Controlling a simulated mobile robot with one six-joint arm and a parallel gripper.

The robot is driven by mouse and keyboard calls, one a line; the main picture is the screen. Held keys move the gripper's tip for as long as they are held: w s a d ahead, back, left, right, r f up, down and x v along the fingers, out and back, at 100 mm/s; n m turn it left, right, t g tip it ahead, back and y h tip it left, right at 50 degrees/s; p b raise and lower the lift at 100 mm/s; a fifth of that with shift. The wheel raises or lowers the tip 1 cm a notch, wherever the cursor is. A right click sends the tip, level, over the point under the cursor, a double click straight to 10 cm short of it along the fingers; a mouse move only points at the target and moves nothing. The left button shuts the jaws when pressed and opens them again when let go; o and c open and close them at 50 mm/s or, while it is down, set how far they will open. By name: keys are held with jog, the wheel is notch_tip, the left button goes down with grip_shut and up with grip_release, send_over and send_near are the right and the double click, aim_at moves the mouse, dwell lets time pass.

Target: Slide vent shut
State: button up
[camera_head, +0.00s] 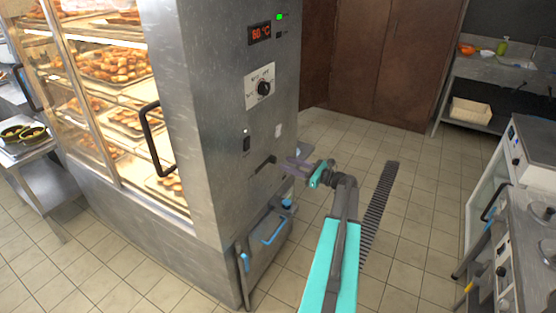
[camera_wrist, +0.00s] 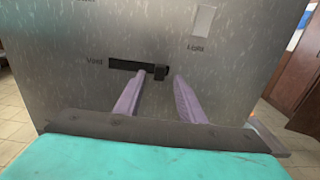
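The vent (camera_wrist: 122,65) is a dark horizontal slot in the steel side panel of the warming cabinet, labelled "Vent" at its left. Its small black slider knob (camera_wrist: 160,72) sits at the right end of the slot. In the head view, the vent slot (camera_head: 262,166) is just left of my gripper. My gripper (camera_wrist: 160,77) has two purple fingers, spread apart, one on each side of the knob, with gaps visible. Whether the tips touch the panel is hard to tell. My gripper (camera_head: 289,164) also shows in the head view, facing the panel.
The cabinet (camera_head: 215,140) holds trays of pastries behind glass, with a black door handle (camera_head: 156,140). A dial (camera_head: 264,88) and temperature display (camera_head: 260,33) sit above the vent. A blue-handled drawer (camera_head: 273,233) juts out below.

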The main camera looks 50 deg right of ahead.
aim_at(276, 159)
jog(key=shift+p+x, duration=0.65)
jog(key=shift+x, duration=2.25)
grip_shut()
